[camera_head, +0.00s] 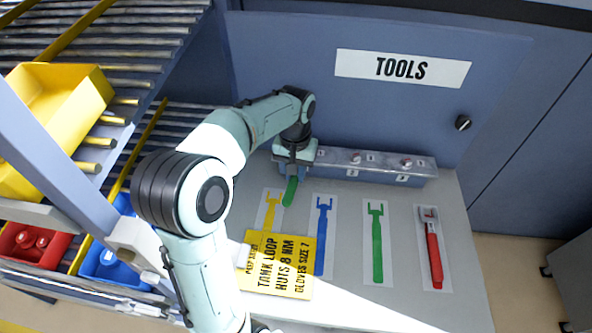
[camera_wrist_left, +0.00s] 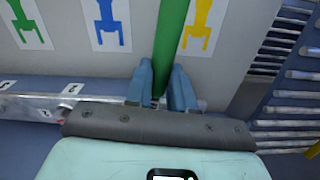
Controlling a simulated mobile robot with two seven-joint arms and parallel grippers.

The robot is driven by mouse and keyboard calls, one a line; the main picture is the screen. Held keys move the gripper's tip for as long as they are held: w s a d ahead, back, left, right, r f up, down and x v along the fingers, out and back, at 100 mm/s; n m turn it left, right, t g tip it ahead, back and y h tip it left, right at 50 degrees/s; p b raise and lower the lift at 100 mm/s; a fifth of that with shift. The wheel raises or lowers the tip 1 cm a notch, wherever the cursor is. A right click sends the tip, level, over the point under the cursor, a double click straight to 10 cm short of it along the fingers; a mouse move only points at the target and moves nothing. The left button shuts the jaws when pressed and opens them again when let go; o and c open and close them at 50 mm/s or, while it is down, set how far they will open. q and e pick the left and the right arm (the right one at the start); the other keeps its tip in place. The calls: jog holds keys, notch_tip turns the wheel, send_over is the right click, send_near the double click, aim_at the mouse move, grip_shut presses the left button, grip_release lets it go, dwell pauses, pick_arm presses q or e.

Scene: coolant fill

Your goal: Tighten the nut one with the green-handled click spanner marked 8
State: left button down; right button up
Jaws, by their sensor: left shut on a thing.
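My left gripper (camera_head: 292,170) is shut on the green-handled spanner (camera_head: 290,192) at the left end of the grey nut block (camera_head: 385,180). In the left wrist view, the blue fingers (camera_wrist_left: 161,90) pinch the green handle (camera_wrist_left: 172,42) from both sides. The spanner's jaw and its marking are hidden, so I cannot tell whether it sits on a nut. The block carries small numbered labels, too small to read surely. Two reddish nuts (camera_head: 407,162) show on its top. Nut one cannot be told apart. My right gripper is out of view.
Yellow, blue and green (camera_head: 377,240) spanner shapes mark the table, beside a red-handled spanner (camera_head: 435,255). A yellow card (camera_head: 277,264) reads "TANK LOOP NUTS 8 NM". A blue panel (camera_head: 370,100) stands behind the block.

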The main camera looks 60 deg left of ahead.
pick_arm(q)
jog(key=shift+s+a, duration=0.1)
jog(key=shift+s+a+m, duration=0.35)
jog(key=shift+a+m, duration=0.05)
jog(key=shift+m, duration=0.3)
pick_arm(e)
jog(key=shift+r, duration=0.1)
pick_arm(q)
jog(key=shift+a, duration=0.15)
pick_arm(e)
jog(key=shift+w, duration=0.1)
pick_arm(q)
jog(key=shift+w+d+n, duration=0.2)
jog(key=shift+d+n, duration=0.1)
jog(key=shift+d, duration=0.05)
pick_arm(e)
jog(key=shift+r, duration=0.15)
pick_arm(q)
jog(key=shift+r+p, duration=0.1)
jog(key=shift+p, duration=0.2)
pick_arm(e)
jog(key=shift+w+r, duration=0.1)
